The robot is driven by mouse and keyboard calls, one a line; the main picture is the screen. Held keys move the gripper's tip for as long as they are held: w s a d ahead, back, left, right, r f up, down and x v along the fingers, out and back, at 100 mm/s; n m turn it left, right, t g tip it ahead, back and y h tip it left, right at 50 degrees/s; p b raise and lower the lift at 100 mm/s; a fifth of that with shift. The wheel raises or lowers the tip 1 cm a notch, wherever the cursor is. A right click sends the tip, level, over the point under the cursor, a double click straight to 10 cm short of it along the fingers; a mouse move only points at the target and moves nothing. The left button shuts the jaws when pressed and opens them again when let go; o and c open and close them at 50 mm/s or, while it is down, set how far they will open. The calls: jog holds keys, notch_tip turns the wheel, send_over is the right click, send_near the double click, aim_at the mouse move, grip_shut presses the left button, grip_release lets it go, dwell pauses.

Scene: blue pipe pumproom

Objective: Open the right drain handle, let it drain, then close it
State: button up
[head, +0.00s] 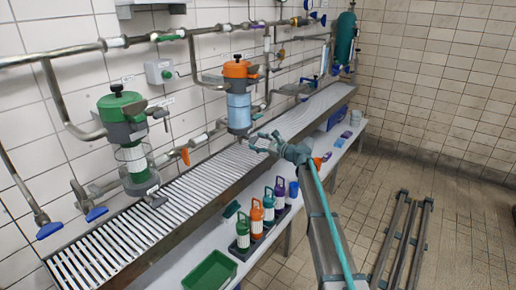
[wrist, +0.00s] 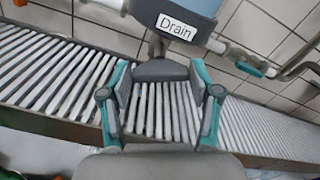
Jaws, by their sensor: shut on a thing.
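The right filter unit (head: 238,95) has an orange top and a light blue bowl, and hangs on the wall above the slatted trough. A "Drain" label (wrist: 176,27) shows on its lower part in the wrist view. Below the label is the dark grey drain handle (wrist: 160,70). My gripper (head: 258,140) is at the bottom of this unit. In the wrist view my gripper (wrist: 160,82) has one finger on each side of the handle and is shut on it. The valve outlet is mostly hidden, and no falling liquid can be made out.
A left filter unit (head: 128,130) with a green top hangs nearer. The slatted trough (head: 170,200) runs below both units. Several coloured bottles (head: 257,215) and a green tray (head: 210,270) are on the shelf in front. An orange-handled valve (head: 184,156) is left of the right unit.

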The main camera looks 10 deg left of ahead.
jog(key=shift+s+f+n+b, duration=0.1)
jog(key=shift+f+n+b, duration=0.05)
jog(key=shift+n+b, duration=3.25)
jog(key=shift+f+n+b, duration=0.15)
jog(key=shift+n+b, duration=3.15)
jog(key=shift+b, duration=0.05)
jog(key=o, duration=1.1)
jog(key=shift+r, duration=0.1)
jog(key=shift+o, duration=0.2)
jog(key=v, duration=1.2)
